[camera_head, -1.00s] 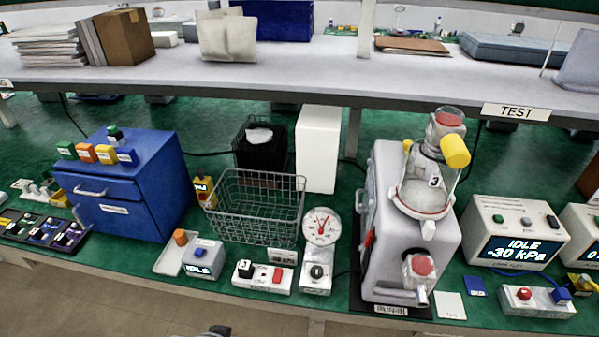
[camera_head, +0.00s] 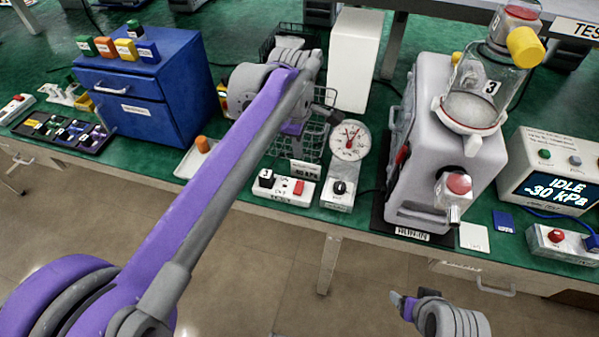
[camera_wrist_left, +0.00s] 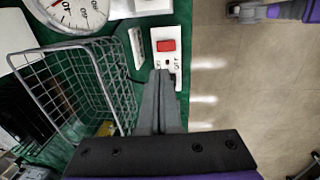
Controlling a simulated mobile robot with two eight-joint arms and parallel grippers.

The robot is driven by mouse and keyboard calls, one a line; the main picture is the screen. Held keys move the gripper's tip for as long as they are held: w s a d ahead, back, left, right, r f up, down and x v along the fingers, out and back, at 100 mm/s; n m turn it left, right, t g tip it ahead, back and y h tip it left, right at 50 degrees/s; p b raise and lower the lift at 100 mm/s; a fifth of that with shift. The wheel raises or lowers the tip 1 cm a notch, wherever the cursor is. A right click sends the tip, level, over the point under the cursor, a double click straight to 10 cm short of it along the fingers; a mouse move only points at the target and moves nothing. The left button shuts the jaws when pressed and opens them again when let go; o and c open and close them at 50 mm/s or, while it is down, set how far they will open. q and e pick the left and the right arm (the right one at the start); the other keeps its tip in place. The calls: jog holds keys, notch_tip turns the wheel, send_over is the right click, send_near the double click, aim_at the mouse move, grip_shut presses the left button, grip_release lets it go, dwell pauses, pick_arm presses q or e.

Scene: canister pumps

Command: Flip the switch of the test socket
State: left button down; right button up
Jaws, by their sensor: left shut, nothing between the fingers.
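The test socket (camera_head: 272,198) is a low white block at the table's front edge, with a black plug at its left end and a red rocker switch (camera_head: 299,187) at its right. In the left wrist view the red switch (camera_wrist_left: 166,45) lies just beyond the fingertips, on the white socket face (camera_wrist_left: 178,63). My left gripper (camera_wrist_left: 160,78) is shut and empty, pointing at the socket; the fingers cover part of it. I cannot tell whether they touch it, or which way the switch is set. My right gripper (camera_head: 398,302) is low in front of the table, its fingers unclear.
A wire basket (camera_wrist_left: 70,85) stands close beside the left fingers. A dial gauge (camera_head: 349,140) and a small box with a black knob (camera_head: 338,190) stand right of the socket, then a grey pump (camera_head: 425,150). The floor in front is clear.

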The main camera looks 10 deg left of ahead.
aim_at(300, 183)
pick_arm(q)
jog(key=f, duration=0.4)
jog(key=w+f+b, duration=0.1)
jog(key=f, duration=0.8)
jog(key=shift+w+f, duration=0.3)
jog(key=shift+w, duration=0.1)
